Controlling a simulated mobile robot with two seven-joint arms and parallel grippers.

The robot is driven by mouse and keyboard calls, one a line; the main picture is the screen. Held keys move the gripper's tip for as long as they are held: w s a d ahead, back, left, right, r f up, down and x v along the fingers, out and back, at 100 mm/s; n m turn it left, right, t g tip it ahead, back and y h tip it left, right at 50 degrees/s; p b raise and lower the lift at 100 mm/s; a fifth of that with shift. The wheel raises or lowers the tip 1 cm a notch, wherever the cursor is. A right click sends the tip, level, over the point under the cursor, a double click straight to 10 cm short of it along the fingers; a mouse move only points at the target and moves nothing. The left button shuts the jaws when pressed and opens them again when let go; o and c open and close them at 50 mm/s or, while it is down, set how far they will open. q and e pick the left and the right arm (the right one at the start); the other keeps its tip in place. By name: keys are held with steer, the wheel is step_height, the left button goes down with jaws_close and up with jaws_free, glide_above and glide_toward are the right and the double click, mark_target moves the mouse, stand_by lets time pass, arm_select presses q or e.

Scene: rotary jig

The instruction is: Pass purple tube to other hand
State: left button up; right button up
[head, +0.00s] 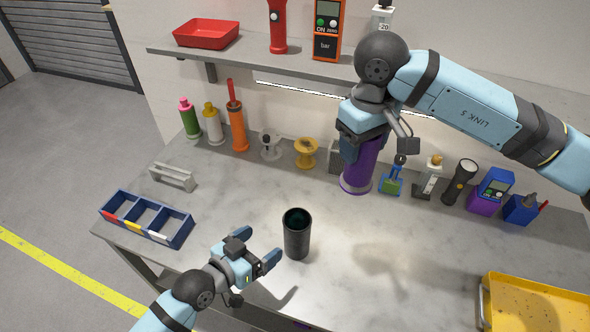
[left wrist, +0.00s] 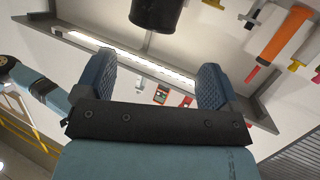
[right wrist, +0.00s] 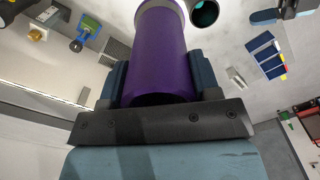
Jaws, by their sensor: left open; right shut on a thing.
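The purple tube (head: 358,170) is in my right gripper (head: 366,135), held upright near the back of the workbench. In the right wrist view the tube (right wrist: 162,50) sits between the two blue fingers of my right gripper (right wrist: 163,85). In the head view its lower end shows below the gripper and its upper part is hidden. My left gripper (head: 262,252) is open and empty, low at the front left of the bench, beside a black cup (head: 297,235). In the left wrist view nothing is between the fingers of my left gripper (left wrist: 155,85).
A blue divided tray (head: 148,218) lies at the left edge and a yellow tray (head: 540,310) at the front right. Bottles, a flashlight (head: 460,182) and small tools line the back. A shelf (head: 270,65) hangs above.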

arm_select(q)
steer(key=w+d+r+m+g+h, duration=0.1)
steer(key=w+d+r+m+h, duration=0.1)
steer(key=r, duration=0.3)
steer(key=w+d+r+m+g+h, duration=0.1)
steer(key=w+d+r+m+h, duration=0.15)
steer(key=r, duration=0.25)
steer(key=m+g+h, duration=0.3)
steer(key=g, duration=0.1)
glide_toward(361, 160)
steer(key=shift+t, duration=0.4)
steer(key=x, duration=0.3)
steer(key=f+x, duration=0.1)
steer(key=x, duration=0.3)
steer(key=w+f+x, duration=0.1)
steer(key=x, duration=0.2)
steer(key=shift+w+a, duration=0.1)
steer(key=shift+w, duration=0.1)
steer(key=shift+s, duration=0.1)
steer(key=c, duration=1.1)
arm_select(e)
steer(key=o, duration=1.1)
steer(key=shift+s, duration=0.1)
